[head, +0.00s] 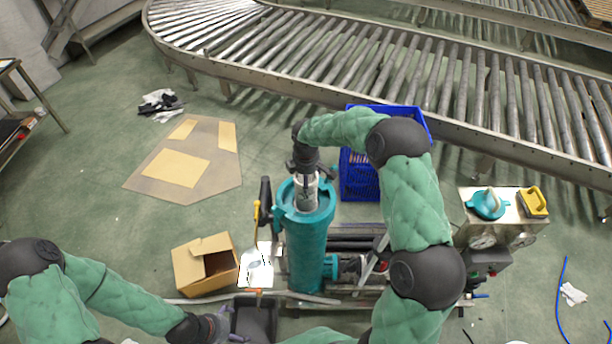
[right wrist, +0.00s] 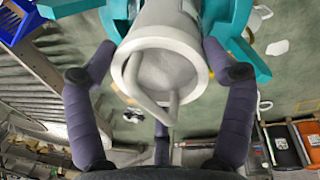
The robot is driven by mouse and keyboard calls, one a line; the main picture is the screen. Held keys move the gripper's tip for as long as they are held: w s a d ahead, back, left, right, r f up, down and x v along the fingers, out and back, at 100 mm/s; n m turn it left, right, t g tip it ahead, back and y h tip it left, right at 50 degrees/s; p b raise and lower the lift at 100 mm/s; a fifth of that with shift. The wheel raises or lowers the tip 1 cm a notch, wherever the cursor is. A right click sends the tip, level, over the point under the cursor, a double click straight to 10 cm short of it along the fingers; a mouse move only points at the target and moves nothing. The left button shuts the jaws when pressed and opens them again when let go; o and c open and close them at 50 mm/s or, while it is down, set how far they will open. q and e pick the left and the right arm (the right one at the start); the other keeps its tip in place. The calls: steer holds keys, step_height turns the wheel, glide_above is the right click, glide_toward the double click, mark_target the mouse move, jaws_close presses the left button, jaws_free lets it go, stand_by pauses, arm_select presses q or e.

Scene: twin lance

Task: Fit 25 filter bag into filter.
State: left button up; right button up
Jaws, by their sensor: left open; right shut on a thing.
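The filter (head: 308,250) is an upright teal cylinder with an open top and clamp lugs; part of its rim shows in the right wrist view (right wrist: 258,62). The filter bag (head: 306,196) is a pale grey-white cylinder with a ring and wire handle. It also shows in the right wrist view (right wrist: 165,72). Its lower part is at the filter's mouth; how deep it sits is hidden. My right gripper (head: 307,172) is above the mouth, shut on the bag, its fingers around the bag's top end. My left gripper (head: 225,325) is open and empty, low at the left.
A dark tray (head: 256,318) lies by my left gripper. An open cardboard box (head: 206,264) stands left of the filter, a blue crate (head: 360,178) behind it. A cart (head: 505,222) at the right carries a teal cap and a yellow item. A roller conveyor (head: 400,75) crosses the back.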

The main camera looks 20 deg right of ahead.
mark_target(306, 197)
steer(key=shift+f+b, duration=4.25)
steer(key=shift+f, duration=2.05)
steer(key=shift+r, duration=0.2)
